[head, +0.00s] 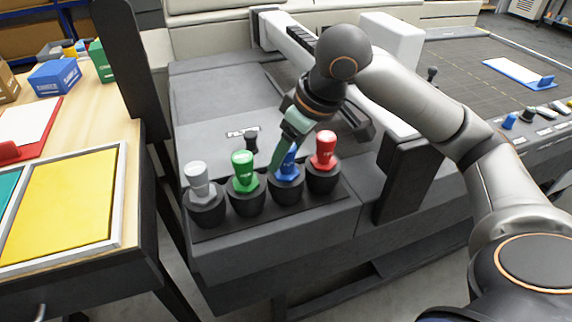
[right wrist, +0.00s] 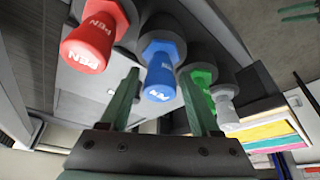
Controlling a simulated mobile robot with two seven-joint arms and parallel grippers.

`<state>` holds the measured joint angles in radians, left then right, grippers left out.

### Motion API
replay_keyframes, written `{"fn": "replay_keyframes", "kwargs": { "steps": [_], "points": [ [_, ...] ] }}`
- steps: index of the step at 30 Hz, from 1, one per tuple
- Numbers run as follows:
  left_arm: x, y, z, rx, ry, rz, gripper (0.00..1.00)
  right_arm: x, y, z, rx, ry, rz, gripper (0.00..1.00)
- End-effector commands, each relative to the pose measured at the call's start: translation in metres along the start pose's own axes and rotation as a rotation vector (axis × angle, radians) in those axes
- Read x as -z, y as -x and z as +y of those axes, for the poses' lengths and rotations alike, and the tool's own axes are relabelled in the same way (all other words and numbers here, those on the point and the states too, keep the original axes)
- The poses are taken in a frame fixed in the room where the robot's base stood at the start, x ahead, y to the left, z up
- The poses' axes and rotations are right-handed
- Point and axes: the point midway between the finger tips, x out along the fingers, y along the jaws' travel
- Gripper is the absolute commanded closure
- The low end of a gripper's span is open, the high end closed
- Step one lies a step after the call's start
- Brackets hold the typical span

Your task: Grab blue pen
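The blue pen (head: 289,168) stands upright in a black cup of a dark holder (head: 330,205), between the green pen (head: 243,170) and the red pen (head: 324,150). A white pen (head: 197,180) stands at the left end. My right gripper (head: 280,155) reaches down at the blue pen and hides part of it. In the right wrist view its green fingers are open, one on each side of the blue pen (right wrist: 162,75). I cannot tell whether they touch it. My left gripper is not in view.
The red pen stands close beside the right gripper, the green pen on the other side. A black knob (head: 251,142) stands behind the row. A wooden table (head: 130,140) with a yellow panel (head: 75,200) is at left. A white gantry (head: 392,42) is behind my arm.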

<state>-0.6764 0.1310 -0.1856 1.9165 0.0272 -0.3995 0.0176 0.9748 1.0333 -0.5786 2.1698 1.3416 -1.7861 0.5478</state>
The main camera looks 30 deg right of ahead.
Motion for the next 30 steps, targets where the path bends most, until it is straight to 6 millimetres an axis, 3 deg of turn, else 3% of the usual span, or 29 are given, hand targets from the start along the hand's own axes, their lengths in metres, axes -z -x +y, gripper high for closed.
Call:
{"fn": "replay_keyframes", "kwargs": {
  "steps": [2,16,26,30],
  "points": [
    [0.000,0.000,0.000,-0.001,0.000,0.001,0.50,0.000,0.000,0.000,0.000,0.000,0.000,0.47],
    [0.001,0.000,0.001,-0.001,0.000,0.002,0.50,0.000,0.000,0.000,0.000,0.000,0.001,1.00],
    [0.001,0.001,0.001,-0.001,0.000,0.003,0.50,0.001,0.002,0.000,-0.001,0.000,0.002,1.00],
    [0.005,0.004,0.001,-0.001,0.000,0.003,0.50,0.008,0.017,0.000,0.000,0.001,0.006,1.00]
  ]
}}
